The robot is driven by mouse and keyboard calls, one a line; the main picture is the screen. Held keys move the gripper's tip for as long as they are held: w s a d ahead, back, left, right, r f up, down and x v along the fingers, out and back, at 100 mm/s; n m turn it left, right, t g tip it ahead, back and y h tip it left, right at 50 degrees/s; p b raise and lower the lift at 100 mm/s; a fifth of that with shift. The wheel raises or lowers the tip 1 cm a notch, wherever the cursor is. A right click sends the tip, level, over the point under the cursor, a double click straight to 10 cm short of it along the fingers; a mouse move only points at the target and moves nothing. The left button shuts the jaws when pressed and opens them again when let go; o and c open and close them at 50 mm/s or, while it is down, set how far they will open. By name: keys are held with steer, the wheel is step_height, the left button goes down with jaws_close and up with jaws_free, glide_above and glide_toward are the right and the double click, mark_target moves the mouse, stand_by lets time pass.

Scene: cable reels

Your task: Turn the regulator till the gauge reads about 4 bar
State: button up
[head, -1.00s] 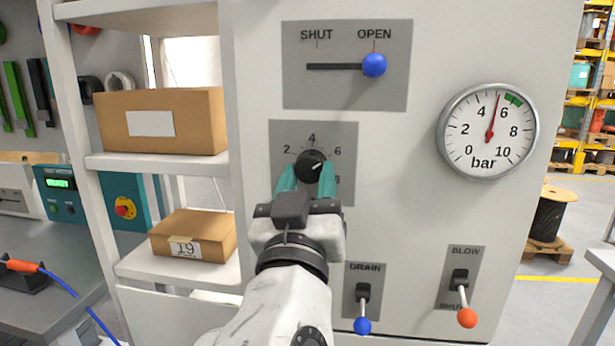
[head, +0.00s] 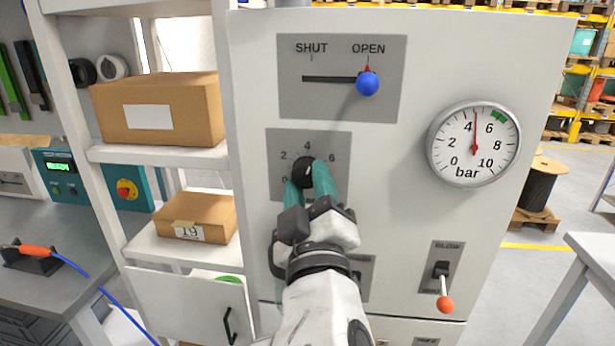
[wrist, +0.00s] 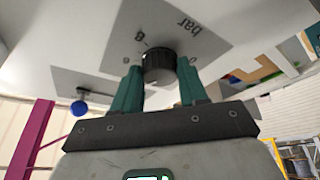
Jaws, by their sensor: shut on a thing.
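The regulator is a black round knob (head: 301,170) on a grey plate marked 2, 4, 6 on the white cabinet front. My gripper (head: 306,177) has its two teal fingers on either side of the knob, shut on it. In the wrist view the knob (wrist: 158,66) sits between the fingertips. Its pointer mark is hard to make out. The round gauge (head: 474,144) is at the right of the cabinet. Its red needle points almost straight up, between 4 and 6, at about 5 bar.
Above the knob, a blue-knobbed slider (head: 368,83) stands at OPEN. Below right is the BLOW lever (head: 445,303) with an orange ball, pointing down. My arm partly hides the drain plate. Shelves with cardboard boxes (head: 160,108) stand close on the left.

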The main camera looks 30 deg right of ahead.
stand_by(0.4)
steer(key=o, duration=1.1)
steer(key=shift+c, duration=0.2)
steer(key=b+v, duration=0.4)
steer(key=v, duration=0.7)
steer(key=shift+w, duration=0.15)
